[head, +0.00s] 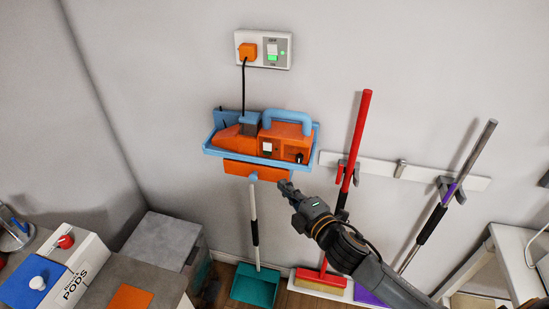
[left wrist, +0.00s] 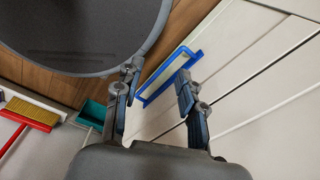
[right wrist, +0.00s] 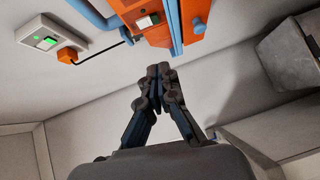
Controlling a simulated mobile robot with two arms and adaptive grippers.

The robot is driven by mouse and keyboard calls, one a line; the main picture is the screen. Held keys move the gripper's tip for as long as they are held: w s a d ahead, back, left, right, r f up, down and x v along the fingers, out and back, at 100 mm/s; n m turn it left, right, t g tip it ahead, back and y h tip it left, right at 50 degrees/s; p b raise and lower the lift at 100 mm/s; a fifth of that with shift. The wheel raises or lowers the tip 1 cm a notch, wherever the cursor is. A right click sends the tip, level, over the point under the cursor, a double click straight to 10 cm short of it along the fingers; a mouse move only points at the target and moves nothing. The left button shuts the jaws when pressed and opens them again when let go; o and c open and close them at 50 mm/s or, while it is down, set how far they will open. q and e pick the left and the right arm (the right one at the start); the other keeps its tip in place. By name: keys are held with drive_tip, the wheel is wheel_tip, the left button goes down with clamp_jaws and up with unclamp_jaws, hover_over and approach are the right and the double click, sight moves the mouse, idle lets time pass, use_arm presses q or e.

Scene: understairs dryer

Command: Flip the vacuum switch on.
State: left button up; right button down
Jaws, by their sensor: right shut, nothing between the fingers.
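The orange vacuum (head: 286,143) with a blue handle sits in a blue wall holder (head: 228,155). I cannot tell the switch's position. My right gripper (head: 285,186) is shut and empty, below the vacuum and apart from it; its closed tips (right wrist: 158,72) point toward it. My left gripper (left wrist: 158,76) shows only in the left wrist view, open and empty.
A wall socket (head: 282,62) with an orange plug and green light is above, with a black cord to the vacuum. A teal dustpan (head: 256,284) is below. Grey boxes stand left.

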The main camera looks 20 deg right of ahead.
drive_tip(key=shift+w, duration=0.15)
drive_tip(key=p, duration=0.3)
approach(265, 153)
drive_tip(key=w+a, duration=0.3)
drive_tip(key=a, duration=0.1)
drive_tip(key=shift+w+d+f, duration=0.15)
drive_tip(key=shift+w+d, duration=0.65)
drive_tip(key=shift+w, duration=0.15)
drive_tip(key=shift+w+d+f, duration=0.15)
drive_tip(key=shift+w+d, duration=0.3)
drive_tip(key=shift+w, duration=0.1)
drive_tip(key=shift+w+d+f+b, duration=0.15)
drive_tip(key=shift+f+b, duration=0.25)
drive_tip(key=shift+b, duration=0.55)
drive_tip(key=shift+w+r+n+t, duration=0.1)
drive_tip(key=shift+r+n+t, duration=0.2)
